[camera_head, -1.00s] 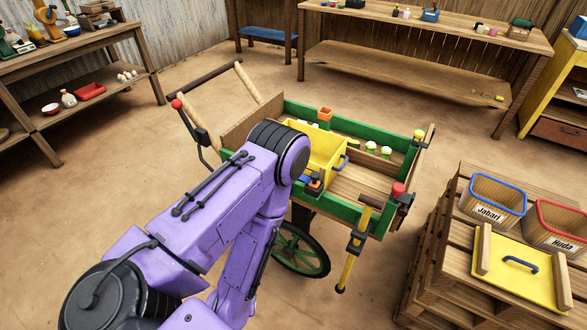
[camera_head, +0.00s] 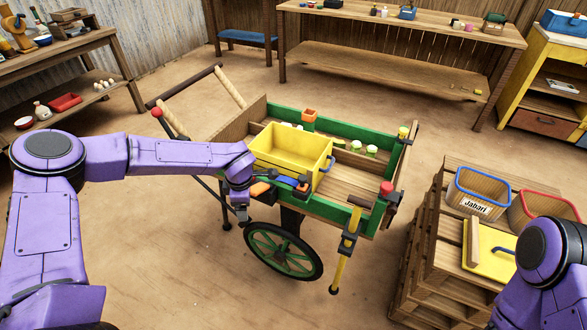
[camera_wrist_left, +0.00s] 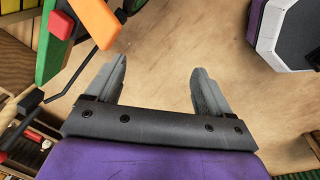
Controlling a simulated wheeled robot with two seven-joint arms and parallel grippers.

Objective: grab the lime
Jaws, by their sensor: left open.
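I cannot make out a lime for sure. Several small pale green and white things (camera_head: 371,150) lie in the green-sided cart (camera_head: 340,207), behind and right of a yellow bin (camera_head: 285,158); they are too small to identify. My left gripper (camera_wrist_left: 160,75) is open and empty in the left wrist view, with bare floor between its fingers. In the head view my left wrist is at the cart's near left side, by the yellow bin; the fingers are hard to see there. My right arm shows at the lower right, but its gripper is out of view.
Orange and blue pieces (camera_head: 262,189) sit at the cart's near rail, close to my left wrist. A pallet stack (camera_head: 425,240) at the right bears a blue-rimmed bin (camera_head: 482,194) marked Jabari and a red-rimmed bin (camera_head: 545,207). Shelves and a bench (camera_head: 400,70) stand behind.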

